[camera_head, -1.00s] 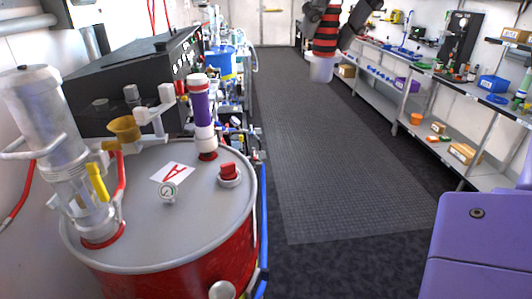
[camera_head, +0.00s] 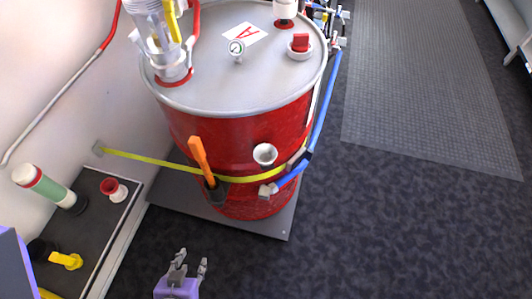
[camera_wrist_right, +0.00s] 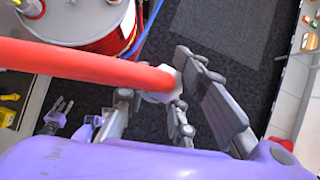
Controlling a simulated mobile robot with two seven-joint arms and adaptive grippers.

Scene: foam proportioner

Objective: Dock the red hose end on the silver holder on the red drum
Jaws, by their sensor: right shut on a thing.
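The red drum (camera_head: 235,130) stands upright at the upper middle of the head view. The silver holder (camera_head: 265,154) is a small round cup on the drum's front side, and it looks empty. My left gripper (camera_head: 190,262) is open and empty, low in front of the drum and apart from it. My right gripper (camera_wrist_right: 155,108) shows only in the right wrist view. It is shut on the red hose end (camera_wrist_right: 163,80), a thick red tube with a pale tip. The fingers partly hide the tip. The drum (camera_wrist_right: 95,25) appears behind the hose, apart from it.
A yellow strap (camera_head: 150,159) and an orange-handled tool (camera_head: 200,157) are on the drum's front. A blue hose (camera_head: 322,115) runs down its right side. A bench (camera_head: 92,225) with valves stands left. The dark floor (camera_head: 400,220) at right is clear.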

